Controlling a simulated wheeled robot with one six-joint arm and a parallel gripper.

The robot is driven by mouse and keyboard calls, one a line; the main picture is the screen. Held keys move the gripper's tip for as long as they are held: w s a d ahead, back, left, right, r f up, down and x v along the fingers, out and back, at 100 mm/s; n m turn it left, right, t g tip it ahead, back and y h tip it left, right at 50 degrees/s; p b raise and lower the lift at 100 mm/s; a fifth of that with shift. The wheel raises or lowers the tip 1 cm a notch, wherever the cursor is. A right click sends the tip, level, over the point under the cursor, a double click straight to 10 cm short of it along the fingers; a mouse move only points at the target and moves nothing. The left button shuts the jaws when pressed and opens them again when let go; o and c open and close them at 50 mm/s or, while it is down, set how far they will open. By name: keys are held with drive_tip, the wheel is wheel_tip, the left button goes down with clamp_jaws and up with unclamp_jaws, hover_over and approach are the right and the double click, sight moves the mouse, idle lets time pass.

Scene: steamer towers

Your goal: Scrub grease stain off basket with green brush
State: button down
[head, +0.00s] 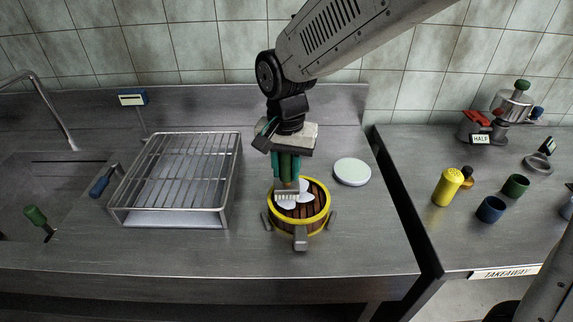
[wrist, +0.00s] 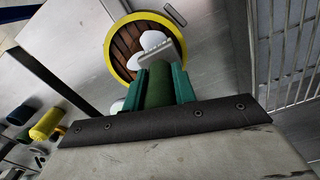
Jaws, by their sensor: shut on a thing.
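The basket (head: 327,206) is round with brown slats and a yellow rim, and sits on the steel counter. It also shows in the wrist view (wrist: 109,60). White rounded patches (head: 303,186) lie on its slats and also show in the wrist view (wrist: 151,41); I cannot tell whether they are the grease stain. My gripper (head: 286,174) points down over the basket, shut on the green brush's handle (wrist: 158,86). The brush's pale bristle head (head: 287,191) is at the patches, on the left part of the basket. Whether the bristles touch the slats is unclear.
Grey blocks, one of them a front block (head: 300,238), stand around the basket. A wire rack (head: 180,170) is on the left, with a sink beyond it holding another green-handled tool (head: 36,217). A white disc (head: 352,172) lies right of the basket. A gap separates the takeaway counter (head: 460,250).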

drive_tip(key=shift+d, duration=1.4)
drive_tip(key=shift+d, duration=0.15)
drive_tip(key=shift+s+d, duration=0.1)
drive_tip(key=shift+d, duration=1.2)
drive_tip(key=shift+a, duration=0.15)
drive_tip(key=shift+a+f, duration=0.1)
drive_tip(key=shift+a, duration=1.2)
drive_tip(key=shift+a, duration=0.1)
